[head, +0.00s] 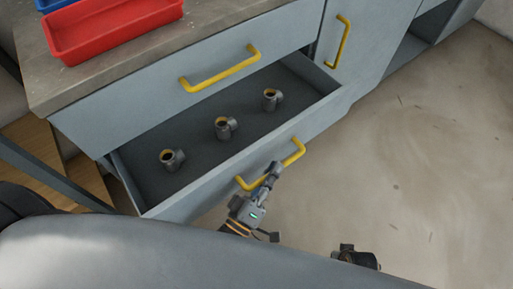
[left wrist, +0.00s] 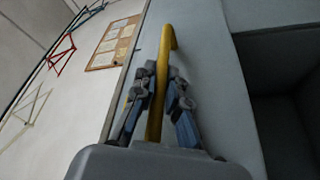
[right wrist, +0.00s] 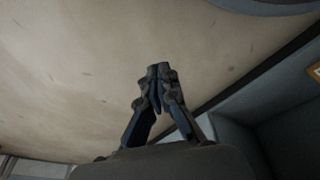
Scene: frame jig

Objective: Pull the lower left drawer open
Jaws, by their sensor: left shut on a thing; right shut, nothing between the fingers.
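The lower left drawer (head: 190,195) is pulled out of the grey cabinet, and its inside shows in the head view. Several dark pipe fittings (head: 222,128) stand in a row on its floor. Its yellow handle (head: 298,152) runs along the front panel. My left gripper (head: 270,178) is shut on this handle, and the left wrist view shows the yellow bar (left wrist: 156,100) between its fingers. My right gripper (right wrist: 158,80) is shut and empty, away from the drawer over the floor. In the head view only a dark part of the right arm shows at the bottom.
A red tray (head: 112,32) and a blue tray sit on the worktop (head: 210,18). The closed upper drawer has a yellow handle (head: 220,72). A cabinet door with a yellow handle (head: 340,42) is at the right. The floor (head: 420,160) at the right is clear.

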